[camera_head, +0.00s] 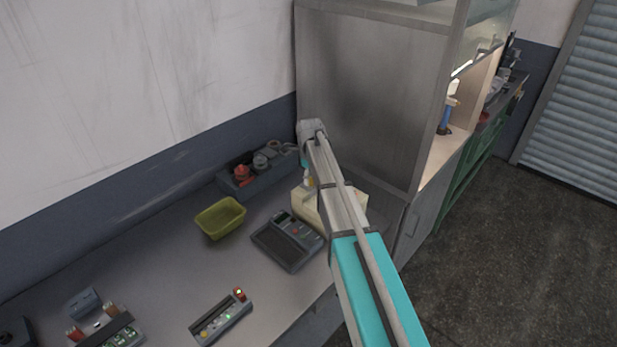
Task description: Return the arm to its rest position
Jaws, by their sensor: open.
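My arm reaches from the lower right up over the workbench, with teal and light grey links. Its far end bends down beside the grey cabinet. My gripper (308,183) hangs below that bend, small and partly hidden by the arm. It is open, and I see nothing held in it. It appears above or beside a beige box (305,205) on the bench; the gap between them cannot be judged. The box is partly covered by my arm.
The bench (150,250) holds a yellow-green bin (220,218), a dark keypad device (287,241), a button panel (221,317) and a grey tray (240,183) with red parts. The tall cabinet (375,90) stands close behind my arm. Open floor (510,250) lies right.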

